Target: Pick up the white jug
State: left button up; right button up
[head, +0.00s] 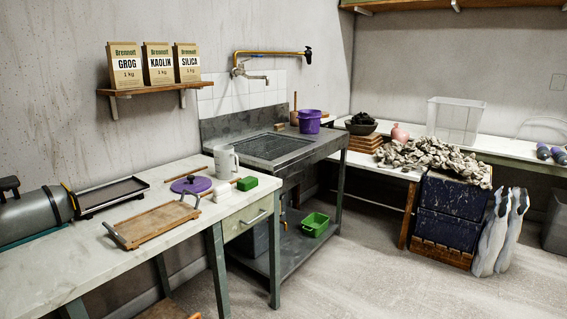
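The white jug (225,162) stands upright on the right end of the white worktop (60,275), close to the sink unit. Its handle appears to face right. Neither of my grippers shows in the head view, so nothing is seen touching the jug.
Near the jug are a green block (247,184), a purple disc (191,184), a wooden tray (152,223) and a dark tray (110,193). A grey cylinder (30,217) lies at the left. A purple bucket (310,121) stands by the sink (272,147). Floor at front right is clear.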

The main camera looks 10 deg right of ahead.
aim_at(224, 155)
jog(key=z, duration=0.2)
jog(key=k, duration=0.55)
jog(key=z, duration=3.9)
jog(key=i, duration=0.15)
jog(key=u, duration=2.95)
jog(key=i, duration=2.35)
jog(key=u, duration=1.5)
jog(key=i, duration=1.1)
jog(key=u, duration=1.3)
